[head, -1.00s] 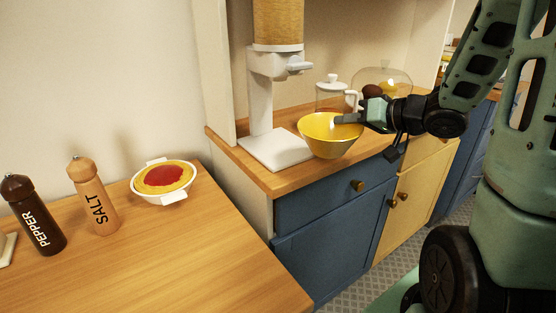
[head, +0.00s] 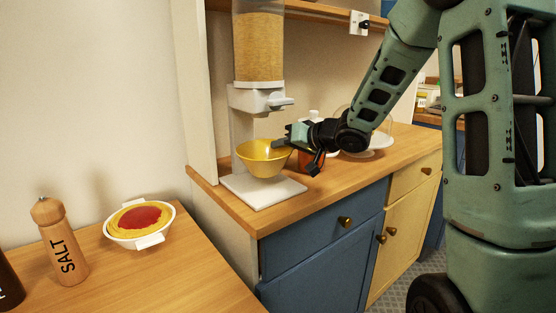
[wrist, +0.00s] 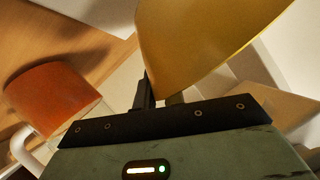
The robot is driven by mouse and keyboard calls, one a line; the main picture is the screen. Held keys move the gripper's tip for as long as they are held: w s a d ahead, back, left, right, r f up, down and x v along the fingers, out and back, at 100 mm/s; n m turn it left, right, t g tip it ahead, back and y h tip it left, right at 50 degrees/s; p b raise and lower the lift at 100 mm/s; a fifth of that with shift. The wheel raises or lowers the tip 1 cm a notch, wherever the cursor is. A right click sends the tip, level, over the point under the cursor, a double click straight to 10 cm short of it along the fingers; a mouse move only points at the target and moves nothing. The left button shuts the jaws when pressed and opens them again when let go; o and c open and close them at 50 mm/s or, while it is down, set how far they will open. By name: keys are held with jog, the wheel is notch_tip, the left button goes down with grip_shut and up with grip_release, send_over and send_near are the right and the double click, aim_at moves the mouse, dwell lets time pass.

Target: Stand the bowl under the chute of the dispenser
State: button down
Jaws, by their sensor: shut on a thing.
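The yellow bowl (head: 262,161) is upright in the head view, over the white base plate (head: 268,190) of the dispenser (head: 257,88). It looks to be just above the plate; I cannot tell whether it touches. The grey chute (head: 272,102) is above the bowl. My gripper (head: 285,143) is shut on the bowl's right rim. The wrist view shows the bowl's wall (wrist: 190,40) close to the fingers (wrist: 158,95), with the fingertips hidden by it.
An orange mug (head: 310,160) stands right of the bowl, near my gripper; it also shows in the wrist view (wrist: 52,97). A glass-domed stand (head: 368,145) is behind my arm.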

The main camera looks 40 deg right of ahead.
jog(key=shift+w+a, duration=0.2)
jog(key=shift+w, duration=0.3)
jog(key=f+b, duration=0.2)
jog(key=f, duration=0.1)
jog(key=shift+w+f, duration=0.2)
jog(key=shift+f, duration=0.1)
jog(key=shift+r, duration=0.1)
jog(key=c, duration=1.5)
grip_release()
